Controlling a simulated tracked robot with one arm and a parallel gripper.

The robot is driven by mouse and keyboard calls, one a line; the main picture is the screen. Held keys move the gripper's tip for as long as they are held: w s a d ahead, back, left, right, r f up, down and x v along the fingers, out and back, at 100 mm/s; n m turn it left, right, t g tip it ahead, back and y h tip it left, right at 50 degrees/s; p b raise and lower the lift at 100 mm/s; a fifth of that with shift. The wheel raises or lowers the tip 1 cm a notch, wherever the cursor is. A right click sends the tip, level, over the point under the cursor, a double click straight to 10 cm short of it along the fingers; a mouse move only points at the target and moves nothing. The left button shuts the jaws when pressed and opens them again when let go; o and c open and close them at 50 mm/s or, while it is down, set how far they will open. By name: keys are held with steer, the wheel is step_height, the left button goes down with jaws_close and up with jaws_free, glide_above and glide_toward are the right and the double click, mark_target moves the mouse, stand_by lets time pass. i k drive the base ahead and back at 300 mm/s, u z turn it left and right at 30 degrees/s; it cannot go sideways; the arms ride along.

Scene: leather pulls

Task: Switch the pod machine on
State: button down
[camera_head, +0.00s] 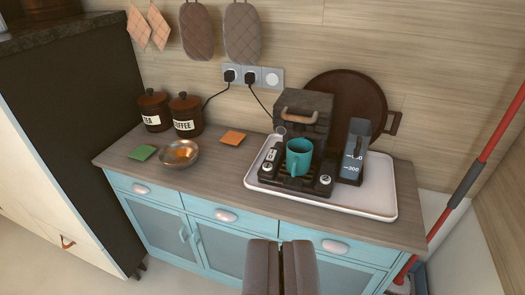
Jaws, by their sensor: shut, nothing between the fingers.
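The pod machine (306,107) is a dark box with a tan handle on top. It stands on a white tray (370,195) at the right of the counter. A teal mug (299,157) sits at its front, above a dark base with small round controls (325,180) at the front corners. A dark water tank (354,150) with level marks stands at its right. My gripper (283,243) is at the bottom centre, shut and empty, in front of the cabinet and apart from the machine.
A metal bowl (179,154), green sponge (142,152), orange sponge (233,137) and two jars (186,114) occupy the counter's left. Cords run to wall sockets (251,77). A round brown board (346,92) leans behind the machine. A red pole (475,165) stands at right.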

mark_target(271, 156)
steer(key=u, duration=0.55)
steer(key=i, duration=2.25)
steer(key=z, duration=0.6)
